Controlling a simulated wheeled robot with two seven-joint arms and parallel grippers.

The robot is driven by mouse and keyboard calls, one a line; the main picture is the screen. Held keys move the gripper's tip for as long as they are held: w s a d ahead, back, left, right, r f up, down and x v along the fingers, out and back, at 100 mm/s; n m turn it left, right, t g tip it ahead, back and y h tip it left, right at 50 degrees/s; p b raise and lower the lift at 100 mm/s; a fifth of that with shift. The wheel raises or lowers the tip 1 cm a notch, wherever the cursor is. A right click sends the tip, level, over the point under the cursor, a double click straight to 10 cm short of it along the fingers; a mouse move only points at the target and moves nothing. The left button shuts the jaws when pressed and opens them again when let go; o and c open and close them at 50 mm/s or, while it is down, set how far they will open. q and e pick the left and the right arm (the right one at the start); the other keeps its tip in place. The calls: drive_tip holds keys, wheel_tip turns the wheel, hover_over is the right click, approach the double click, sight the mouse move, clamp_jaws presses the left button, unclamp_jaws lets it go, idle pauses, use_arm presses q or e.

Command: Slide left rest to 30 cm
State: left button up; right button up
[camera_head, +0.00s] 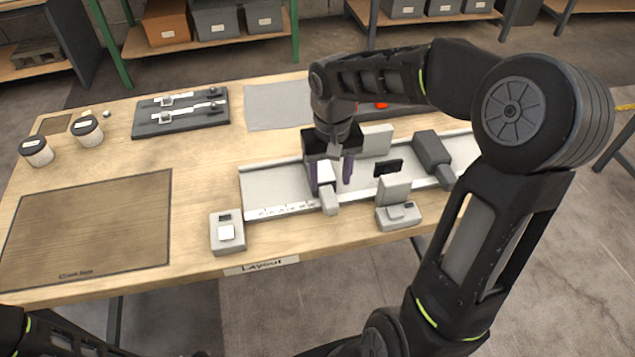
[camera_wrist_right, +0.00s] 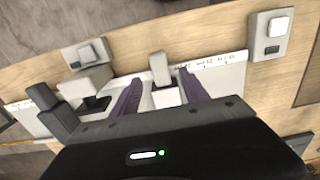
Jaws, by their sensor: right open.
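The left rest, a pale grey block with a front tab (camera_head: 329,203), sits on a long grey rail (camera_head: 270,185) with a printed scale along its front edge. My right gripper (camera_head: 331,173) is open and lowered over the rest, one finger on each side. In the right wrist view the rest's tab (camera_wrist_right: 160,70) shows between the purple fingers (camera_wrist_right: 158,97). The scale (camera_wrist_right: 212,62) also shows there, but its numbers are too small to read surely. A dark grey block (camera_head: 432,152) stands farther right on the rail. My left gripper is out of view.
A grey button box (camera_head: 227,240) stands at the rail's left front; another grey unit (camera_head: 398,216) stands at its right front. A dark tool tray (camera_head: 181,122), two lidded cups (camera_head: 88,133) and a brown mat (camera_head: 90,225) lie left. Bare wood separates mat and rail.

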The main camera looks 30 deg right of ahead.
sight(330, 199)
drive_tip(key=shift+s+r, duration=0.1)
drive_tip(key=shift+s, duration=0.1)
drive_tip(key=shift+w+f+p, duration=0.1)
drive_tip(key=shift+f+p, duration=0.2)
drive_tip(key=shift+f, duration=3.7)
drive_tip(key=shift+c, duration=0.3)
clamp_jaws()
